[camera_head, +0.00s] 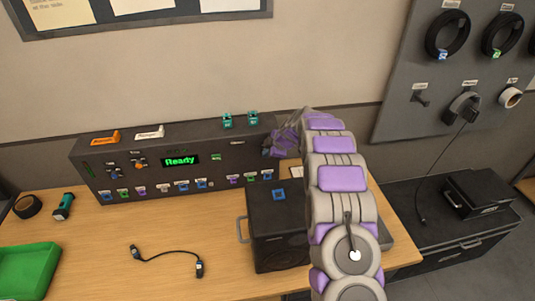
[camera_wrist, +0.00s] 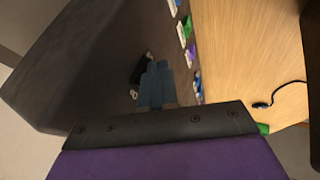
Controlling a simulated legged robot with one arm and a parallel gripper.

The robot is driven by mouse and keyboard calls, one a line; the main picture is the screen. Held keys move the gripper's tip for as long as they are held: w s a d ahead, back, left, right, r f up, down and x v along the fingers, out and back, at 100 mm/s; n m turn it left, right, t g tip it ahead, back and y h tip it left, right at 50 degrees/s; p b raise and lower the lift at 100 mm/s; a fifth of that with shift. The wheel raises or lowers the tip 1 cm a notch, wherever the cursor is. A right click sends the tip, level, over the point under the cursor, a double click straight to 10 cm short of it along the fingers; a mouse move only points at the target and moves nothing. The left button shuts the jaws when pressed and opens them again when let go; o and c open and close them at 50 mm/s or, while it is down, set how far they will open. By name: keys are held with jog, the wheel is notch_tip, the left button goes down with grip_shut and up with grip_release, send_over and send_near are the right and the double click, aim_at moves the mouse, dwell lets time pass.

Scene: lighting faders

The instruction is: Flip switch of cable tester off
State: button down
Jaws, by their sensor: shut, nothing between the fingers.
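The cable tester (camera_head: 180,142) is a long dark box at the back of the desk, with a green "Ready" display (camera_head: 181,160) and a row of coloured ports along its lower front. My gripper (camera_head: 268,150) is at the tester's right end, close to the front panel. In the wrist view the shut blue-grey fingers (camera_wrist: 156,72) are over the tester's dark panel (camera_wrist: 90,60), with nothing held. A small black part (camera_wrist: 142,68) on the panel is right beside the fingertips, possibly the switch. Whether they touch is unclear, and its position cannot be read.
A black case with a handle (camera_head: 262,225) stands in front of the tester's right end, below my arm. A short cable (camera_head: 168,254), a green tray (camera_head: 28,268), a teal flashlight (camera_head: 64,206) and a tape roll (camera_head: 27,206) lie on the desk. The desk's front middle is mostly clear.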

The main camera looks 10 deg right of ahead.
jog(key=shift+w+f, duration=0.1)
jog(key=shift+w, duration=0.05)
dwell(0.3)
jog(key=shift+r+b, duration=0.55)
jog(key=shift+r, duration=0.3)
